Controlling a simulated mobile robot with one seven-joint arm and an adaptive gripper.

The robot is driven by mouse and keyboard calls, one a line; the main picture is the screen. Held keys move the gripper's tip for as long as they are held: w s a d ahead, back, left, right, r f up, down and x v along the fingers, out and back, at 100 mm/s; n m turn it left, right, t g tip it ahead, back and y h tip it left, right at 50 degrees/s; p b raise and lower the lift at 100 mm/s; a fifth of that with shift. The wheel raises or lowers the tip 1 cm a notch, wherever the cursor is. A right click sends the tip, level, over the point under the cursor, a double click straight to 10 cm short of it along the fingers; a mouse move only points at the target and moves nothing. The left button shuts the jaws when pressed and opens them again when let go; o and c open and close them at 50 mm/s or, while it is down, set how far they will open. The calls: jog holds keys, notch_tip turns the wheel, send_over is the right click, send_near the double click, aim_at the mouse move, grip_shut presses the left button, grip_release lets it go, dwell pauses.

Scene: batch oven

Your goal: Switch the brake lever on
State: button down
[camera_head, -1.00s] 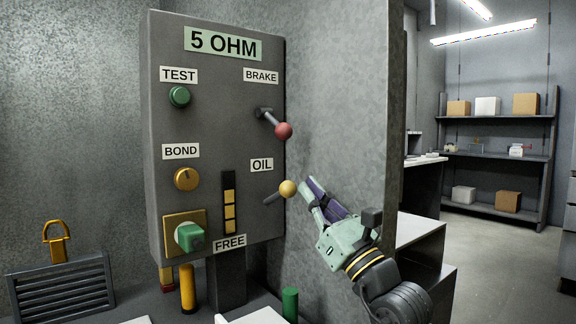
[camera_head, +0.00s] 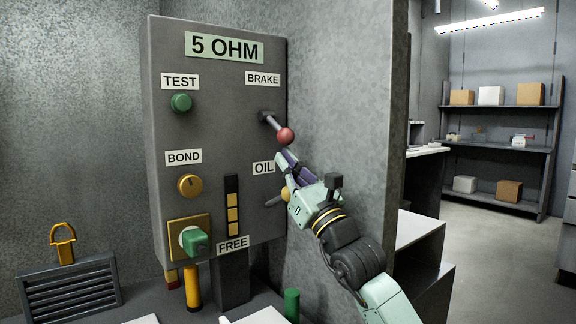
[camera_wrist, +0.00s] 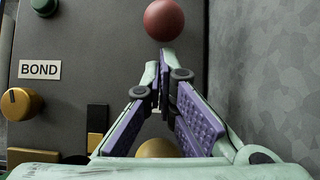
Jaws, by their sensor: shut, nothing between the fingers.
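The brake lever is a grey stick with a red ball knob (camera_head: 285,136) under the BRAKE label (camera_head: 263,78); it points down and to the right from its pivot. My gripper (camera_head: 283,158) is shut and empty, just below the red knob. In the wrist view the red knob (camera_wrist: 164,19) is just beyond my gripper's fingertips (camera_wrist: 163,52); I cannot tell whether they touch. Part of the lower lever's yellow knob (camera_head: 286,195) shows behind my gripper in the head view.
The grey panel (camera_head: 215,120) also carries a green TEST button (camera_head: 181,103), a yellow BOND knob (camera_head: 189,185) and a green switch (camera_head: 194,240). The OIL label (camera_head: 263,168) is beside my gripper. A grey wall (camera_head: 350,90) stands close on the right.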

jog(key=shift+d+r, duration=0.1)
jog(key=shift+s+d+r+g+h, duration=0.1)
jog(key=shift+s+r+g+h, duration=0.1)
jog(key=shift+s+g+h, duration=0.15)
jog(key=shift+s+d+r+g+p, duration=0.15)
jog(key=shift+r+g+p, duration=0.1)
jog(key=shift+p, duration=0.25)
jog(key=shift+s+d+r+g+h+p, duration=0.3)
jog(key=shift+r+g+h+p, duration=0.15)
jog(key=shift+r+g+p, duration=0.1)
notch_tip(320, 180, up, 9)
jog(key=s+d+g+h+p, duration=0.1)
jog(key=s+g+h+p, duration=0.1)
jog(key=g+h+p, duration=0.1)
jog(key=shift+d+r+g+p, duration=0.2)
jog(key=shift+g+p, duration=0.35)
jog(key=shift+p, duration=0.65)
jog(key=shift+s, duration=0.1)
